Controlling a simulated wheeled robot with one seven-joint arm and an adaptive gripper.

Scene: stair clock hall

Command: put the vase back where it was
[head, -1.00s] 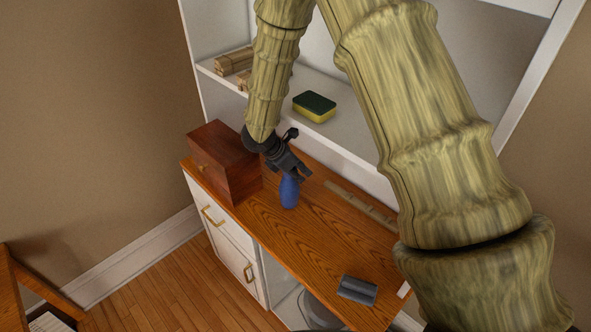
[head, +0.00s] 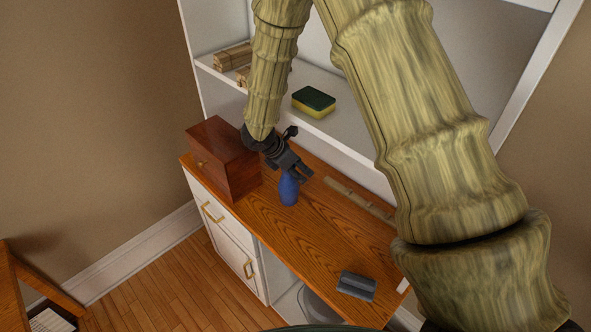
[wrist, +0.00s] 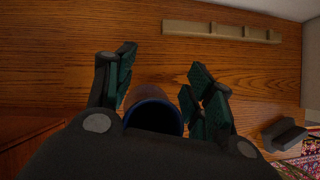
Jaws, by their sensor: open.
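The blue vase (head: 288,190) stands upright on the wooden desk top (head: 300,232), to the right of the dark red wooden box. My gripper (head: 300,174) is at the top of the vase, coming down from the upper left. In the wrist view the round dark mouth of the vase (wrist: 154,116) lies between the two spread fingers of my gripper (wrist: 160,90). The fingers are open; the right one looks very near the rim, and I cannot tell whether it touches. The lower body of the vase is hidden in the wrist view.
The red-brown box (head: 226,160) stands close on the left. A pale wooden strip (head: 358,199) lies along the back of the desk. A dark grey block (head: 356,286) lies near the front right. A sponge (head: 314,102) sits on the white shelf above. The desk's middle is clear.

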